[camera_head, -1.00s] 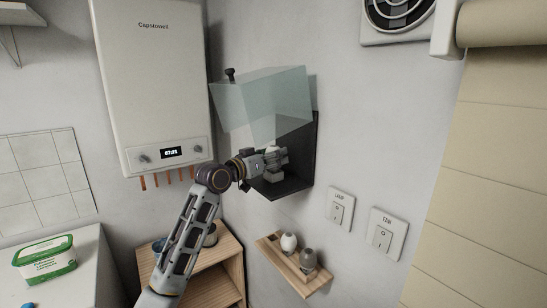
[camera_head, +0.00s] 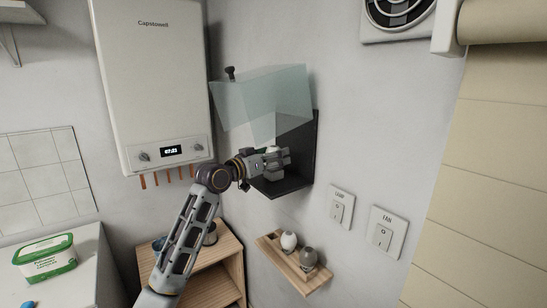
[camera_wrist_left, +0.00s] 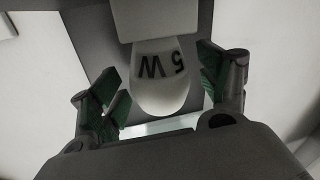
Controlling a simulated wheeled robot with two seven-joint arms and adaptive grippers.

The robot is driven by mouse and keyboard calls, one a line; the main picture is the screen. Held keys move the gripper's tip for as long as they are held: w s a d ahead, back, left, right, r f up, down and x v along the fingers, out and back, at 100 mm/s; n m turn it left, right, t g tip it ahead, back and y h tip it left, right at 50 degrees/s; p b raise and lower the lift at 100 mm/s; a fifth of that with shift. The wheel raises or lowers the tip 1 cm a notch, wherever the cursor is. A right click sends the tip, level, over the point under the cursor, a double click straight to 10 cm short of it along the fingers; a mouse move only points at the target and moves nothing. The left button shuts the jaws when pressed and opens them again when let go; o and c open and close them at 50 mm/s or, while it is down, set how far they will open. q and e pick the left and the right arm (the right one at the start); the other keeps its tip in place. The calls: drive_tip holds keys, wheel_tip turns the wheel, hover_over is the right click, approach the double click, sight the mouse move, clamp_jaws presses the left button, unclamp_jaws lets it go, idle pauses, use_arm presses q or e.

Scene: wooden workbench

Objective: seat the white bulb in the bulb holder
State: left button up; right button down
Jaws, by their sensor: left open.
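A white bulb marked "5 W" (camera_wrist_left: 160,88) shows in the left wrist view, its neck against a pale block, the bulb holder (camera_wrist_left: 155,20). In the head view the holder (camera_head: 273,177) is a small pale shape inside the dark wall box, partly hidden by my gripper. My left gripper (camera_head: 280,158) is inside the box at the bulb. In the wrist view its open fingers (camera_wrist_left: 162,85) stand on either side of the bulb, with gaps visible. How deep the bulb sits cannot be told. My right gripper is out of view.
The dark wall box (camera_head: 300,180) has a raised clear cover (camera_head: 265,95) above my gripper. A small wooden shelf (camera_head: 268,246) below carries another white bulb (camera_head: 289,241) and a grey one (camera_head: 308,257). Switches (camera_head: 340,207) are right; a boiler (camera_head: 150,80) is left.

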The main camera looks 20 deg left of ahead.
use_arm(q)
drive_tip(key=v, duration=1.2)
drive_tip(key=shift+d, duration=0.1)
idle(1.0)
